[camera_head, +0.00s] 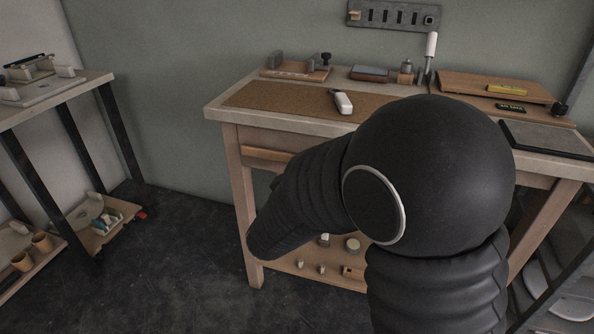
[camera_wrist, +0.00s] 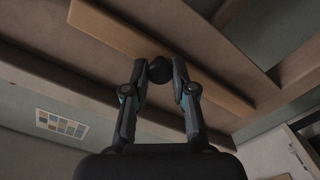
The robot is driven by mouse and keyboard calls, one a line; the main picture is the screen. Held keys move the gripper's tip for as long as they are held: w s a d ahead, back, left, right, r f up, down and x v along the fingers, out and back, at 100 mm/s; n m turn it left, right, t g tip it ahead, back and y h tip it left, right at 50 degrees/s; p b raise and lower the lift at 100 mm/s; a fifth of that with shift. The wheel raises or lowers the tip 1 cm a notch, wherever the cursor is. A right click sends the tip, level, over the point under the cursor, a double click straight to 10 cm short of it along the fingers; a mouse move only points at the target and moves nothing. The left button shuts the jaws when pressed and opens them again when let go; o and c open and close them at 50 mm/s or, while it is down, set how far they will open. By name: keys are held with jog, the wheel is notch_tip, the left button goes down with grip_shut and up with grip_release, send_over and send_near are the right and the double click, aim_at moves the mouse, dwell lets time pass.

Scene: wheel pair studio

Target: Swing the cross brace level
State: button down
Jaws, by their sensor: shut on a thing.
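The cross brace (camera_wrist: 112,34) shows in the wrist view as a lighter wooden bar running from upper left to lower right against darker wood. A dark round knob (camera_wrist: 160,70) sits near its middle. My gripper (camera_wrist: 160,74) is shut on this knob, one finger on each side. In the head view my arm covers the gripper and the knob. A light wooden bar (camera_head: 268,154) shows under the workbench top, left of my arm; I cannot tell for sure whether it is the brace.
The workbench (camera_head: 222,114) stands ahead, with a cork mat (camera_head: 270,97), a white-handled tool (camera_head: 343,102) and wooden boards on top. Its lower shelf (camera_head: 310,275) holds small items. A side shelf unit (camera_head: 95,78) stands left. Dark floor between them is clear.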

jog(key=shift+r, duration=0.25)
jog(key=c, duration=1)
grip_release()
jog(key=shift+o, duration=0.2)
jog(key=shift+f, duration=0.1)
jog(key=v, duration=1.2)
